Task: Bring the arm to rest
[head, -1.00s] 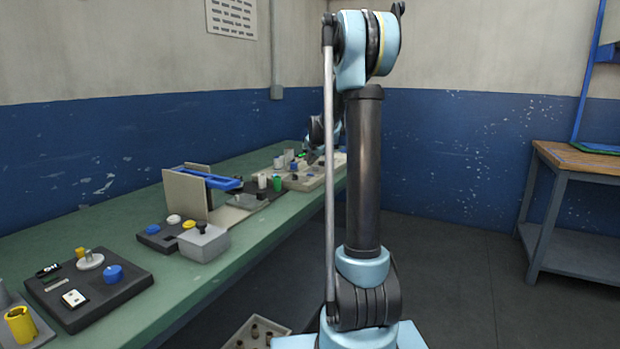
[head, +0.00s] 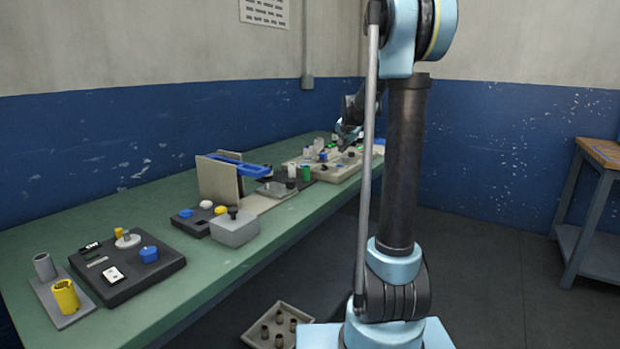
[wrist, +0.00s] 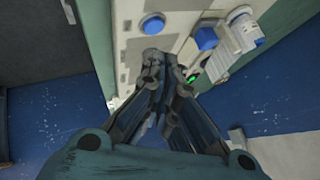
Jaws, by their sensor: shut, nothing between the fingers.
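My gripper (wrist: 168,58) is shut and empty in the wrist view. Its fingers point at a pale panel (wrist: 130,45) with a blue round knob (wrist: 153,25), a second blue part (wrist: 207,38) and a small green light; whether the fingertips touch the panel I cannot tell. In the head view my arm stands at the right of the bench, folded over at the top. Its far end reaches behind the column over the far part of the bench, and the gripper there (head: 347,130) is small and partly hidden.
The green bench (head: 90,225) runs along the left wall. It carries a dark control box (head: 165,270), a grey block (head: 235,230), a blue-topped wrapper frame (head: 218,180) and a yellow cup (head: 65,297). A crate (head: 255,340) is on the floor. A wooden-topped table (head: 603,150) stands right.

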